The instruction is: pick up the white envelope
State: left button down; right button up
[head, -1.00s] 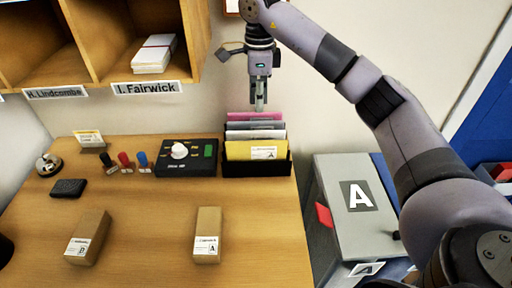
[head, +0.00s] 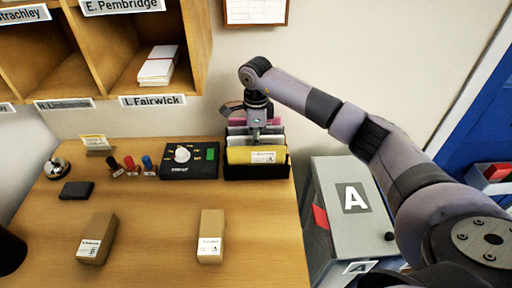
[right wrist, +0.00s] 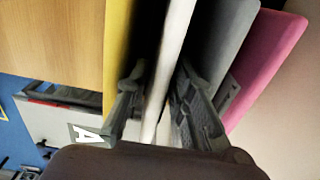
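The white envelope (right wrist: 171,50) stands on edge in the black holder (head: 257,172), behind the yellow envelope (head: 255,154) and in front of grey and pink ones. In the head view it is partly hidden by my right gripper (head: 256,137), which points down into the holder from above. In the right wrist view the fingers of my right gripper (right wrist: 158,108) are apart, one on each side of the white envelope. A gap shows on the yellow side; the other finger is very close to the envelope, and I cannot tell whether it touches. My left gripper is not in view.
Several stamps, a bell (head: 57,167) and a dark pad (head: 77,190) are further left. Two brown cartons (head: 211,235) lie in front. A grey bin (head: 348,225) marked A is right of the desk.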

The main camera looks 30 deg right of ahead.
grip_shut()
dwell(0.5)
jog(key=shift+r, duration=0.1)
notch_tip(320, 180, up, 18)
jog(key=b, duration=0.4)
jog(key=s+a+b, duration=0.2)
jog(key=s+a, duration=0.2)
jog(key=s, duration=0.4)
jog(key=s+a+b, duration=0.2)
jog(key=s+a, duration=0.2)
jog(key=s, duration=0.4)
jog(key=shift+s, duration=0.15)
